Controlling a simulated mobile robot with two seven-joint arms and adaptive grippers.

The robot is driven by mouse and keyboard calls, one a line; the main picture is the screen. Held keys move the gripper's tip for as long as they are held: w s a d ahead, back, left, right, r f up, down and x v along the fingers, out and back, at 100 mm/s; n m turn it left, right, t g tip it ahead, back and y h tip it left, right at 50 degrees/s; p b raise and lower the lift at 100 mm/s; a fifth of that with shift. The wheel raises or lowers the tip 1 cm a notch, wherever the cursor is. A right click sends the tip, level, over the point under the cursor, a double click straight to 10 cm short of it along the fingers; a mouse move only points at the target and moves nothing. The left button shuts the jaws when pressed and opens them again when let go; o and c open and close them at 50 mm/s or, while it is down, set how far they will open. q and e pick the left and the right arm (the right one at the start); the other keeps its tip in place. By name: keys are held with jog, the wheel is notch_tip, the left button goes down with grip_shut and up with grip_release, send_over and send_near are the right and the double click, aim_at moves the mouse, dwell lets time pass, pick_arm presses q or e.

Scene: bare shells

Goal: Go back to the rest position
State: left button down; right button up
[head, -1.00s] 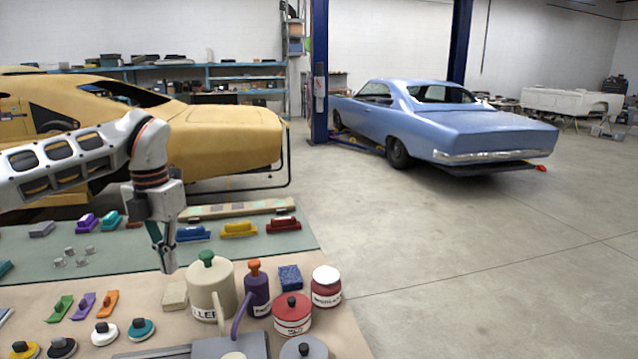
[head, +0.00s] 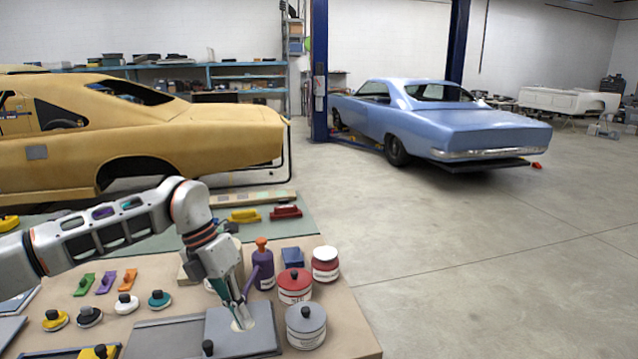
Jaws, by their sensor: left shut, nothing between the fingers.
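My left gripper (head: 240,316) comes in from the left over the workbench (head: 345,338). Its fingers are shut with nothing between them and point down. The tips are over a pale round patch (head: 243,325) on a grey board (head: 262,340) near the front of the bench. I cannot tell whether they touch it. The arm hides part of the green mat (head: 305,226) and most of the big cream filler can behind it. My right gripper is not in view.
Round-knobbed pucks (head: 159,300) and coloured scrapers (head: 106,283) lie left.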

pick_arm(q)
jog(key=s+d+n+h, duration=0.2)
jog(key=s+d+h, duration=0.25)
jog(key=d, duration=0.35)
jog(key=s+d+n+t+h, duration=0.1)
jog(key=s+d+n+h, duration=0.15)
jog(key=d+h, duration=0.45)
jog(key=s+d+n+h, duration=0.1)
jog(key=s+d+h, duration=0.3)
jog(key=d, duration=0.5)
jog(key=w+a+f+n+t+y, duration=0.4)
jog(key=a+f+n+t+y, duration=0.95)
jog(key=n, duration=1.15)
jog(key=s+a+f+n+g+y, duration=0.1)
jog(key=s+a+f+n+y, duration=0.1)
jog(key=s+a+f, duration=0.6)
jog(key=s+a+f+n+g+y, duration=0.1)
jog(key=s+a+f+n+y, duration=0.1)
jog(key=s+a+f+n, duration=0.3)
jog(key=s+a+f, duration=0.4)
jog(key=f, duration=0.4)
jog(key=shift+a+f, duration=0.2)
jog(key=shift+f, duration=0.2)
